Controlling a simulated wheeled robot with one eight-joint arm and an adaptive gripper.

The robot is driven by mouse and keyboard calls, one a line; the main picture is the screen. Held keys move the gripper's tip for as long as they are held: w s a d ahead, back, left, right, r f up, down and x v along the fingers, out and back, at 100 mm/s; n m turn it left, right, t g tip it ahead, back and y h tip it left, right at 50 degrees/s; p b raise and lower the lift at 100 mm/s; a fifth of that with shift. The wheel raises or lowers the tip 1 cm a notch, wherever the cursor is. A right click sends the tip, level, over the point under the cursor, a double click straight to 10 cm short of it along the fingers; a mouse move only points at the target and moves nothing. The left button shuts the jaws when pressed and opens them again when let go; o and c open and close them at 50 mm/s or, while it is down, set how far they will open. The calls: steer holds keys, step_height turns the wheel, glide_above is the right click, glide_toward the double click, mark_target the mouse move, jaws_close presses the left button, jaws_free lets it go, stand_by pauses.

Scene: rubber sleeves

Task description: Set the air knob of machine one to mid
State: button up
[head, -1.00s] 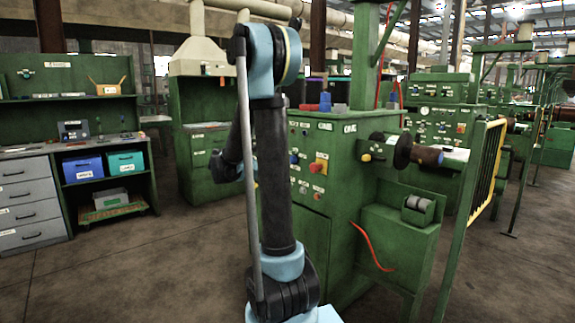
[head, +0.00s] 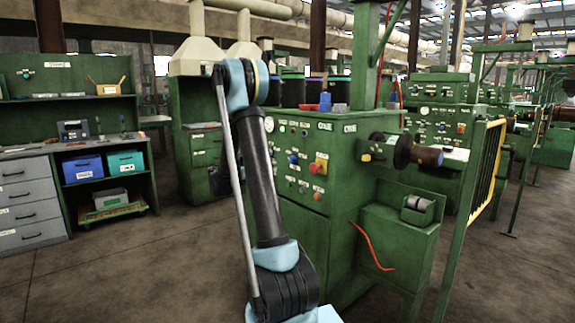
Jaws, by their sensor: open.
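The nearest green machine (head: 335,215) stands right of centre, behind my arm.
A yellow railing (head: 487,165) and a roller (head: 425,155) stand at the right of the machine. A workbench with drawers (head: 30,195) and blue and teal bins (head: 83,168) is at the left. The floor (head: 130,265) between them is clear.

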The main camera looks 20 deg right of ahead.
mark_target(290, 161)
steer(key=x, duration=1.3)
steer(key=shift+d+f, duration=0.1)
steer(key=shift+d, duration=0.1)
steer(key=c, duration=1.1)
steer(key=shift+a, duration=0.2)
steer(key=shift+d, duration=0.15)
